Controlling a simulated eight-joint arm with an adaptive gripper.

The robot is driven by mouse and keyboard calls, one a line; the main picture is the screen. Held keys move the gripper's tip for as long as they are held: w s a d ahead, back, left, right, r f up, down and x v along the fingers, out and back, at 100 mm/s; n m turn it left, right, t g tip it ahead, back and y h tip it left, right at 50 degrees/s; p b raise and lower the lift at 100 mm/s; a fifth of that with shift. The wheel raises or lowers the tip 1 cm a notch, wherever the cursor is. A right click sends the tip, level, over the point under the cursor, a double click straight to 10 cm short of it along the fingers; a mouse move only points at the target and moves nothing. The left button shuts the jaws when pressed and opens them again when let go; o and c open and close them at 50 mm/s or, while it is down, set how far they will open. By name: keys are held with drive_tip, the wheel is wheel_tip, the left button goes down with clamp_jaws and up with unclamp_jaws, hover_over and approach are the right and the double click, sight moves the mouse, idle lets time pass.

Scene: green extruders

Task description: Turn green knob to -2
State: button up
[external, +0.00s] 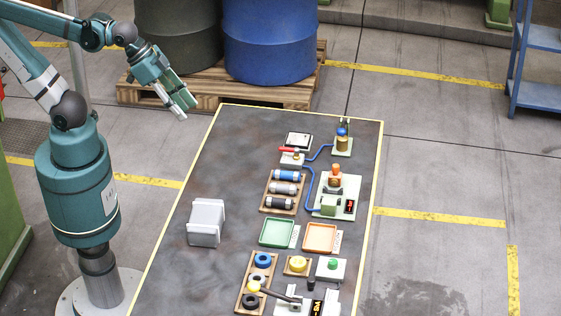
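A small round green knob (333,264) sits on a white base plate at the front right of the table. Any scale or pointer on it is too small to read. A green block-shaped device (329,206) with a small dark red-lit display (349,206) stands farther back on a white plate. My gripper (187,109) hangs beyond the table's far left corner, well away from the knob and the devices. Its two pale fingertips look a little apart, with nothing between them.
The table (200,270) has free room on its left around a white box (206,222). Green (278,232) and orange (320,237) trays lie behind the knob. Blue (270,40) and dark barrels stand behind.

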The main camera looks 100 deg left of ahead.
drive_tip(key=w+d+r+g, duration=0.1)
drive_tip(key=w+d+r, duration=0.1)
drive_tip(key=w, duration=0.5)
drive_tip(key=w+d+r+g, duration=0.1)
drive_tip(key=w+d+r, duration=0.1)
drive_tip(key=w, duration=0.6)
drive_tip(key=m+g, duration=0.2)
drive_tip(key=g, duration=0.3)
hover_over(334, 263)
wheel_tip(334, 263, down, 26)
drive_tip(key=shift+s+p, duration=0.1)
drive_tip(key=shift+p, duration=0.25)
drive_tip(key=shift+d+f+y, duration=0.25)
drive_tip(key=shift+f+y, duration=0.05)
drive_tip(key=shift+f, duration=0.1)
drive_tip(key=shift+a+f+b, duration=0.2)
drive_tip(key=shift+f+b, duration=0.1)
drive_tip(key=shift+f, duration=3.6)
drive_tip(key=c, duration=0.9)
